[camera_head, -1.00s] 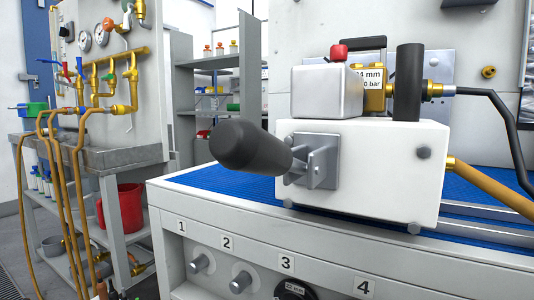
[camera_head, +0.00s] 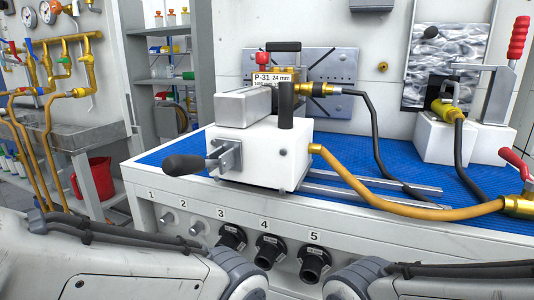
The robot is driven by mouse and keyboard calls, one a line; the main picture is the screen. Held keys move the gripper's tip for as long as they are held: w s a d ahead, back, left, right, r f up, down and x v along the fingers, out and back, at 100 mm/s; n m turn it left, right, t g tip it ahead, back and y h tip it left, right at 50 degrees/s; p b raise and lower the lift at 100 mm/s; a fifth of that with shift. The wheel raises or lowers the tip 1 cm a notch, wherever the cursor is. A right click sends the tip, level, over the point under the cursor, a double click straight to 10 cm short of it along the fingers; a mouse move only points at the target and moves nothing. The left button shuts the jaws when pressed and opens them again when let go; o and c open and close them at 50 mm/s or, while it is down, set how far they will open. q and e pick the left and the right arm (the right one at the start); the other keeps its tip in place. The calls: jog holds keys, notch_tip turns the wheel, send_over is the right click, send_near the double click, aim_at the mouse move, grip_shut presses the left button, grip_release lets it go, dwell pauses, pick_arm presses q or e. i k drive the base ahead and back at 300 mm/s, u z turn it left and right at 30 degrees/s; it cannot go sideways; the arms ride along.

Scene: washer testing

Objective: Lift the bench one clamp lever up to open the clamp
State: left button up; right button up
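A clamp lever with a black grip (camera_head: 185,164) sticks out to the left from a metal bracket (camera_head: 229,156) on the front of a white block (camera_head: 262,148) on the bench. The lever lies roughly level. A grey metal block (camera_head: 243,107) and a brass fitting with a "P-31 24 mm" tag (camera_head: 272,78) sit on top of the white block. Whether this is the bench one lever cannot be read from a label. My two arms show along the bottom edge, below and apart from the lever. Neither gripper is in view.
A blue mat (camera_head: 345,173) covers the bench. A tan hose (camera_head: 400,207) and a black hose (camera_head: 382,150) run right. A second fixture with a red-handled lever (camera_head: 518,37) stands at right. A red bucket (camera_head: 94,180) stands left.

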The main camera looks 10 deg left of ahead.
aim_at(175, 165)
jog(key=z, duration=1.6)
jog(key=k, duration=1.3)
jog(key=u, duration=1.1)
